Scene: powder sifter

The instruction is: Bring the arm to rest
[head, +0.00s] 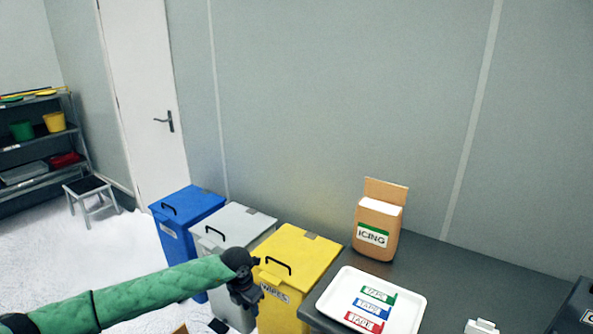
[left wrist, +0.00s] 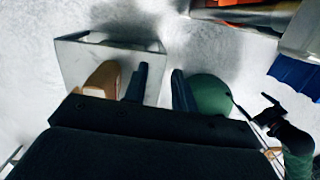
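My left arm in its green quilted sleeve reaches in from the lower left of the head view. Its dark gripper (head: 244,296) hangs downward in front of the grey and yellow bins, and its tips are hard to make out there. In the left wrist view two dark fingers (left wrist: 160,88) stand apart with nothing between them, so it is open and empty. A green sleeve with a dark end (left wrist: 272,116), which looks like my right arm, shows at the right of that view. Its fingers are unclear. The head view does not show my right gripper.
Blue (head: 188,205), grey (head: 238,218) and yellow (head: 296,247) bins stand left of a dark table (head: 470,276). The table holds an ICING bag (head: 375,238) and a white tray (head: 408,316) with tape labels. A step stool (head: 92,192) stands farther left. White floor between is free.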

